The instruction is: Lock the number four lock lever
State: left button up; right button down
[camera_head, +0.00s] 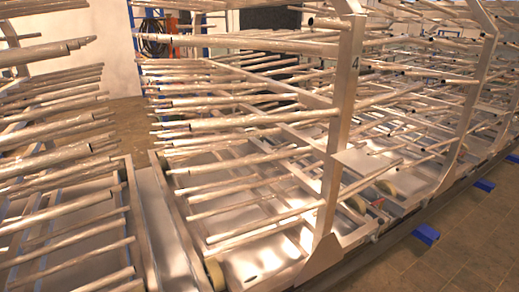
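A metal post (342,130) of a rack carries the number 4 (356,64) near its top. Many long metal tubes (250,122) stick out from the rack to the left and right of this post. A small red part (378,203) shows low down, right of the post; I cannot tell whether it is the lock lever or how it is set. No other lever can be made out. Neither of my grippers is in view.
Another rack of tubes (60,150) stands at the left, beside a narrow metal channel (163,225). Blue blocks (426,234) lie along the base rail at the right. Tiled floor (455,255) is clear at the lower right. Tube ends jut out at many heights.

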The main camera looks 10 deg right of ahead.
aim_at(381, 222)
jog(key=z, duration=1.6)
jog(key=i+l+z, duration=0.2)
jog(key=i, duration=0.85)
